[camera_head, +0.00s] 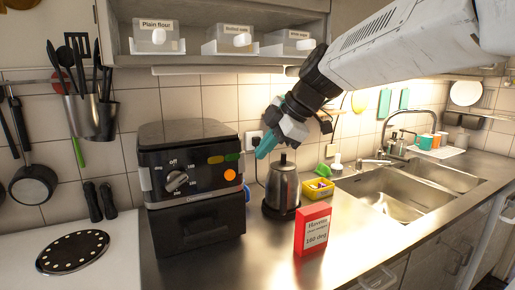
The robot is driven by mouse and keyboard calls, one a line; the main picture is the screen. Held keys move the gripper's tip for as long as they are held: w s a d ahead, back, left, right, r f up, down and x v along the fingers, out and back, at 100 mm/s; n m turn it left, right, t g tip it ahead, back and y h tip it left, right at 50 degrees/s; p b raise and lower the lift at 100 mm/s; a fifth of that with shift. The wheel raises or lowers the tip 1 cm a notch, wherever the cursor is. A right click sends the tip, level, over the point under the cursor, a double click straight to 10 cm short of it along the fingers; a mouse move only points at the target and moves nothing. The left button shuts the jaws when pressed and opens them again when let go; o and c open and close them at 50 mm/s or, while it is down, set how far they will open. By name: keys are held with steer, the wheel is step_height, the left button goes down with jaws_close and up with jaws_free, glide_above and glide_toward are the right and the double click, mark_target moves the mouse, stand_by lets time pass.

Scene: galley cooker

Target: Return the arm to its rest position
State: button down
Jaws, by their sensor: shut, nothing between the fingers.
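My arm (395,45) reaches in from the upper right across the picture. My gripper (266,145) is at its lower left end, with teal fingertips pointing down and left. It is shut and empty. It hangs in front of the tiled wall, between the black cooker (190,180) and the kettle (283,184), at a height above the kettle's lid in the picture. The cooker has a dial marked with temperatures, and green, yellow and orange spots on its front.
A yellow tub (320,188) and a double sink (400,193) lie to the right. Labelled bins (156,37) fill the shelf above. Utensils (85,70) hang at left. The front counter is mostly clear.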

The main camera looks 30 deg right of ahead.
stand_by(0.3)
steer(key=s+f+m+g+h, duration=0.2)
steer(key=s+f+m, duration=0.5)
steer(key=s, duration=0.5)
steer(key=s+f+m+g+h, duration=0.2)
steer(key=s+f+m, duration=0.4)
steer(key=s+m, duration=0.3)
steer(key=s, duration=0.3)
steer(key=shift+a+f+m+h, duration=0.35)
steer(key=shift+a+m+h, duration=0.05)
